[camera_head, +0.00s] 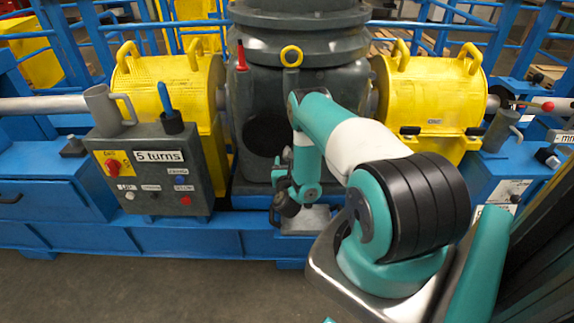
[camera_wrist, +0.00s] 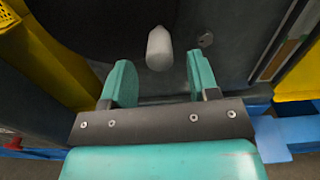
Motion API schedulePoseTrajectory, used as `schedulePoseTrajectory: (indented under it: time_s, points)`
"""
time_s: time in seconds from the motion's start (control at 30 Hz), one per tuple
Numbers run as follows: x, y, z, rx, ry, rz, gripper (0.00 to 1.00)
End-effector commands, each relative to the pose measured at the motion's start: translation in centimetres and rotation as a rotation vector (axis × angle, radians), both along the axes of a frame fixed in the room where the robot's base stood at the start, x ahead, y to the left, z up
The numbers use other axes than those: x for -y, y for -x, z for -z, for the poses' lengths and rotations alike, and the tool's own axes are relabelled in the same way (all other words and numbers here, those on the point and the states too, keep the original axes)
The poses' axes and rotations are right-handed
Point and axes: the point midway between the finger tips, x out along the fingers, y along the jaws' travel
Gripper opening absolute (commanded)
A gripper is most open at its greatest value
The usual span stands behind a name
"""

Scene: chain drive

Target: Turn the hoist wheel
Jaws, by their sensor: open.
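A pale grey rounded knob (camera_wrist: 159,48) shows in the wrist view, ahead of my gripper and lined up with the gap between its fingers. It stands out from a dark grey housing, beside a large dark round shape (camera_wrist: 90,25) that may be the hoist wheel; I cannot tell for sure. My gripper (camera_wrist: 158,80) is open, with a teal finger on either side and nothing visibly held. In the head view, a dark round shape (camera_head: 268,135) shows on the front of the grey housing, partly hidden by my arm.
A control box (camera_head: 155,172) labelled "5 turns" stands left, with a grey mug (camera_head: 103,110) on top. Yellow drum covers (camera_head: 170,85) (camera_head: 432,98) flank the grey housing (camera_head: 300,55). A blue frame (camera_head: 160,240) runs along the front. The floor before it is clear.

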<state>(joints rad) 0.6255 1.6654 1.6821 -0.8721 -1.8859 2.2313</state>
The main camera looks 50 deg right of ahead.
Motion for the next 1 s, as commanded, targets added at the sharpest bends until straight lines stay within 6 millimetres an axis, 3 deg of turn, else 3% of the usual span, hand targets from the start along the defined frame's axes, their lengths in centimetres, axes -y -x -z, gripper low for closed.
schedulePoseTrajectory:
  time_s: [0.03,0.3,0.8,0.83,1.0]
  points:
    - [0.7,-0.5,0.8,0.003,0.0,0.001,0.55]
    - [2.9,-2.4,0.6,-0.001,-0.001,0.002,0.55]
    - [3.6,-3.1,0.0,-0.001,0.001,-0.002,0.55]
    - [3.6,-3.1,0.0,-0.001,0.001,-0.002,0.53]
    - [3.6,-3.1,0.0,-0.001,0.001,-0.002,0.13]
